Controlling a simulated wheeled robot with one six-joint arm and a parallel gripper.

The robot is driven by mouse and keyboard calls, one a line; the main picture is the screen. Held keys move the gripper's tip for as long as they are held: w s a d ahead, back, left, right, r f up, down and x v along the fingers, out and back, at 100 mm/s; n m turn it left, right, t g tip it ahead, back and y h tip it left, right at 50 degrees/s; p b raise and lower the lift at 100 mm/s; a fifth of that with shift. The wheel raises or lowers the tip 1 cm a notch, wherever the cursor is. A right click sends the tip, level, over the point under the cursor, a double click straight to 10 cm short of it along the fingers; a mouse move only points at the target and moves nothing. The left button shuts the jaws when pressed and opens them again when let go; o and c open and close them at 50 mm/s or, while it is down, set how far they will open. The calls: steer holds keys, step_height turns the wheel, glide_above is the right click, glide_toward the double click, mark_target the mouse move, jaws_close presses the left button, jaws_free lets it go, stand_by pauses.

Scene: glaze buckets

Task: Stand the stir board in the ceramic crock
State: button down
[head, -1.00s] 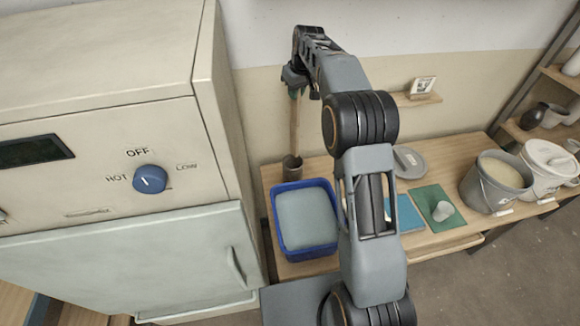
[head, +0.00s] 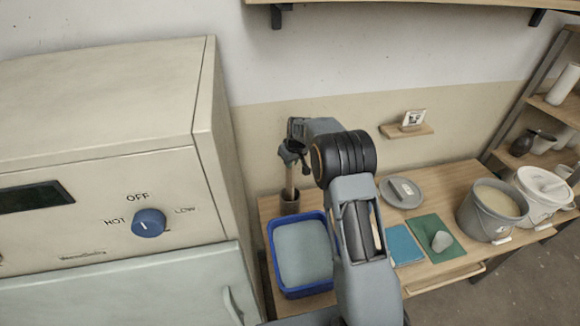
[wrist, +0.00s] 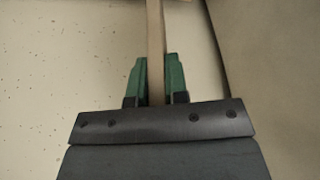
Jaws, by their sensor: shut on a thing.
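The stir board is a long, narrow pale-wood strip (wrist: 155,35). My gripper (wrist: 156,80) is shut on it, with a green finger on either side. In the head view, the board (head: 290,178) hangs upright below my gripper (head: 291,160).
A grey lid (head: 402,203), blue pad (head: 403,246), green mat (head: 425,228) and buckets (head: 490,218) lie to the right. A small wall shelf (head: 407,131) is behind.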

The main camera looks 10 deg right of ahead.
steer(key=shift+f, duration=1.4)
steer(key=shift+f, duration=0.2)
steer(key=c, duration=1.1)
jaws_free()
steer(key=shift+r, duration=0.1)
